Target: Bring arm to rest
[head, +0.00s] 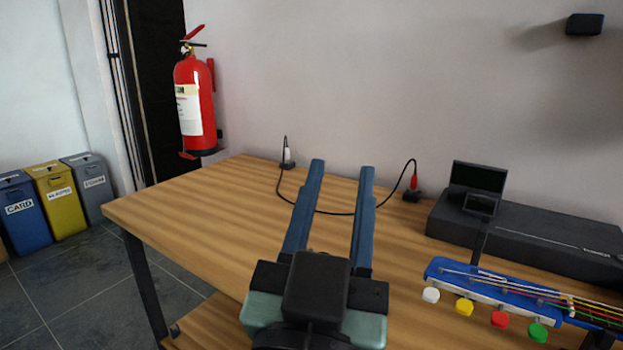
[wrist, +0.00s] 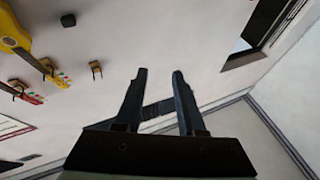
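My gripper (head: 342,166) is in the lower middle of the head view, in front of the wooden table (head: 180,212). Its two long blue-grey fingers point away from the camera, with a clear gap between them and nothing held. In the wrist view my gripper (wrist: 160,72) also shows its two dark fingers apart, with pale wall or ceiling and a dark bar behind them. The fingers hide part of the table top in the head view.
A cable (head: 353,211) with two plugs lies behind the fingers. At right are a black device (head: 530,240) with a small screen and a blue board (head: 450,275) with coloured knobs. A fire extinguisher (head: 195,105) hangs at left. The table's left part is clear.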

